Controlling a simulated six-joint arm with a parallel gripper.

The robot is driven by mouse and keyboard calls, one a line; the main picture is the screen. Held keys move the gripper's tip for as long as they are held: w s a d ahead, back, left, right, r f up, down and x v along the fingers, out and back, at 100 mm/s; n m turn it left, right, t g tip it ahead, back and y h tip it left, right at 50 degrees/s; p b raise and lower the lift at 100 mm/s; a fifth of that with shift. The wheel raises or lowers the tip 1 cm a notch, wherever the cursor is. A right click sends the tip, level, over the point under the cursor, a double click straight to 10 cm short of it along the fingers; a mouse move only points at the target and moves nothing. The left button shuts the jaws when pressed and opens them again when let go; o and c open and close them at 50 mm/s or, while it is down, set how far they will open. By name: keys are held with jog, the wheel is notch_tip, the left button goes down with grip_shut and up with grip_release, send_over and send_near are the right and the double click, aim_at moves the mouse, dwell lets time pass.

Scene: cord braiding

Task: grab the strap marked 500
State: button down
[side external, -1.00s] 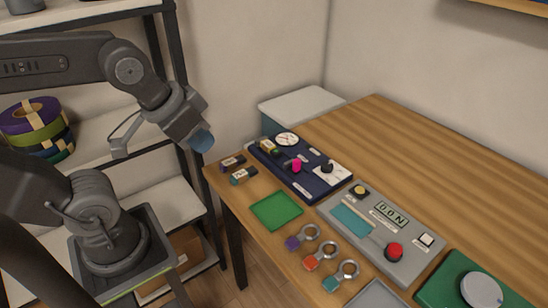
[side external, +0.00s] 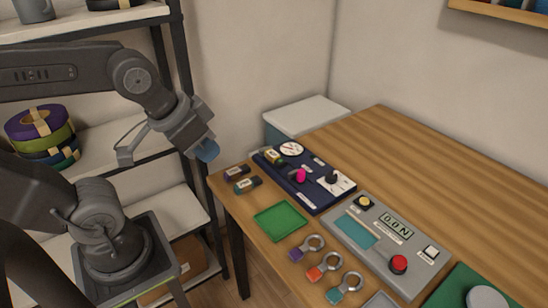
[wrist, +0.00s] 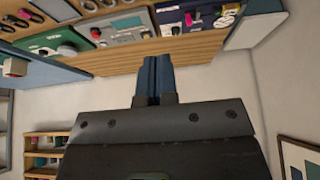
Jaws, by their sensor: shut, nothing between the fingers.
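My gripper (side external: 207,150) hangs in the air just off the table's left corner, empty, its blue fingertips pointing down. In the wrist view its two blue fingers (wrist: 153,77) are pressed together with nothing between them. I cannot read a 500 on anything. Three ringed straps lie in a row near the table's front edge: a purple one (side external: 297,255), an orange one (side external: 314,273) and a teal one (side external: 334,295). My gripper is well behind and to the left of them, touching none.
Two small dark labelled blocks (side external: 247,185) lie near the table corner closest to my gripper. A green tray (side external: 280,221), a dark blue panel (side external: 308,190) and a grey panel with a red knob (side external: 398,264) stand beyond. Wound rolls (side external: 38,128) sit on the shelf.

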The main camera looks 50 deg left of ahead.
jog(key=c, duration=1.9)
grip_release()
jog(key=o, duration=1.2)
